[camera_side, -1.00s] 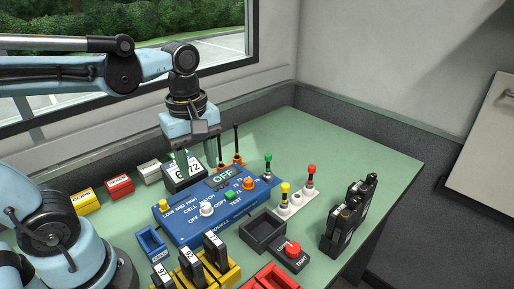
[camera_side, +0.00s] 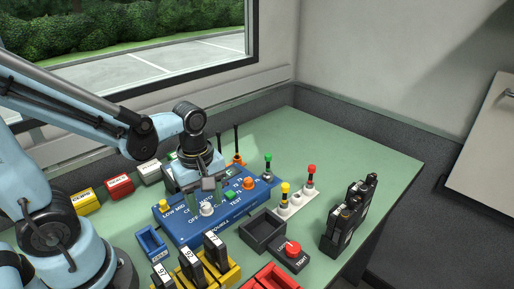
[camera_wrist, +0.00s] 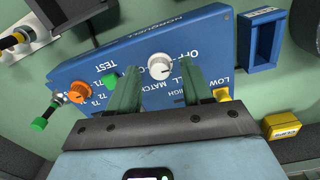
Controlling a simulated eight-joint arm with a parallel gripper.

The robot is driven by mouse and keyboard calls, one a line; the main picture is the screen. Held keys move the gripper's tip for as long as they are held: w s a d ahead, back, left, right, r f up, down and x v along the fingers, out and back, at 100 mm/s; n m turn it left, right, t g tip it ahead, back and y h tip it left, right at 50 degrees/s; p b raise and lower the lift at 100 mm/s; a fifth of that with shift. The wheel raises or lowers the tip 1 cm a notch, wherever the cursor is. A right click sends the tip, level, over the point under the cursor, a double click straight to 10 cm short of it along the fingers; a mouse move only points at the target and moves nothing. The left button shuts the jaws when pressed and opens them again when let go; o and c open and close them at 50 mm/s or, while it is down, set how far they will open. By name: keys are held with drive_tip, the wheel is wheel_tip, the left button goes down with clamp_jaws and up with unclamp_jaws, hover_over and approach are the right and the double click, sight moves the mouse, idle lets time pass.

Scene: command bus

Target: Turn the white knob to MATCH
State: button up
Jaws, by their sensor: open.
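My gripper (camera_side: 207,207) is open, just above and behind the knob. In the wrist view the two green fingers of my gripper (camera_wrist: 162,78) spread to either side of the knob's near side, with nothing between them. I cannot tell whether they touch the panel.
An orange knob (camera_side: 249,184), a green button (camera_side: 230,196) and a yellow button (camera_side: 163,204) share the panel. Dark upright modules in yellow holders (camera_side: 228,274) stand in front. A dark open tray (camera_side: 263,232) and red-knobbed box (camera_side: 291,252) stand at right.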

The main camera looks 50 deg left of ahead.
drive_tip(key=shift+f, duration=0.15)
clamp_jaws()
idle(0.4)
